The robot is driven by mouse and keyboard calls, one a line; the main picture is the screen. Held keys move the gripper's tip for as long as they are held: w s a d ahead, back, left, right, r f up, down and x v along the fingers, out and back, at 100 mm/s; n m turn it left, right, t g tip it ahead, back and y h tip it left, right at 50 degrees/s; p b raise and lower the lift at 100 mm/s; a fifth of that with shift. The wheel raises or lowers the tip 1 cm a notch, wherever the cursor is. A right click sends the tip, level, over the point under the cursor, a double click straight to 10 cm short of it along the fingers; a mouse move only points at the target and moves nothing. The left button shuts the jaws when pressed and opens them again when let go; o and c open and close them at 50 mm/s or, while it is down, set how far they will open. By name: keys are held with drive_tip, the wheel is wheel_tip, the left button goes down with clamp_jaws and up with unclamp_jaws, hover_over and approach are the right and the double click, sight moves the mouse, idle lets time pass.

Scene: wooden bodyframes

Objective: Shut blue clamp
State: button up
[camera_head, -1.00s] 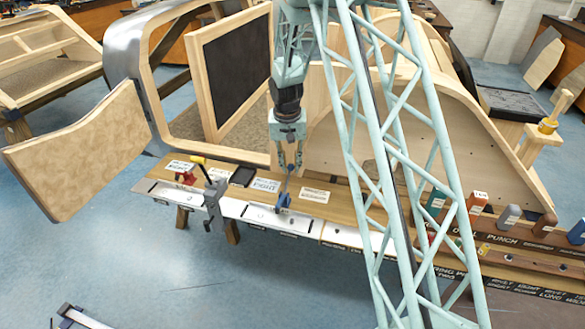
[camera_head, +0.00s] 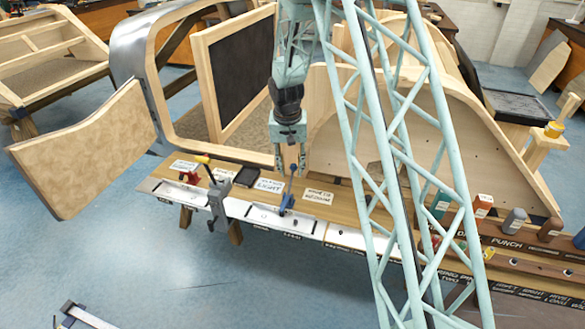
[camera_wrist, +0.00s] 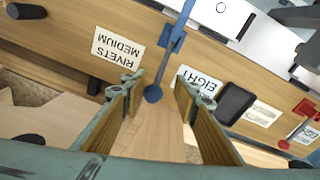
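The blue clamp (camera_head: 287,203) is fixed near the front edge of the wooden bench, with its lever standing up toward my gripper. In the wrist view its blue body (camera_wrist: 173,38) shows at the top, and a grey lever runs down to a blue ball knob (camera_wrist: 153,94). My gripper (camera_head: 291,170) hangs above the clamp. In the wrist view my gripper (camera_wrist: 158,88) is open, with a wood-coloured finger pad on each side of the knob. The pads appear apart from the knob. The exact height gap is hard to tell.
A black tray (camera_head: 246,176) and paper labels lie between. A wooden body frame (camera_head: 225,85) rises close behind.

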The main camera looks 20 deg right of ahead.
drive_tip(key=shift+o, duration=0.2)
drive_tip(key=shift+d+r, duration=0.25)
drive_tip(key=shift+r, duration=0.1)
drive_tip(key=shift+r, duration=0.2)
wheel_tip(320, 180, up, 11)
drive_tip(key=s+a, duration=0.1)
idle(0.6)
drive_tip(key=shift+s+a+r, duration=0.1)
drive_tip(key=shift+r, duration=0.05)
idle(0.3)
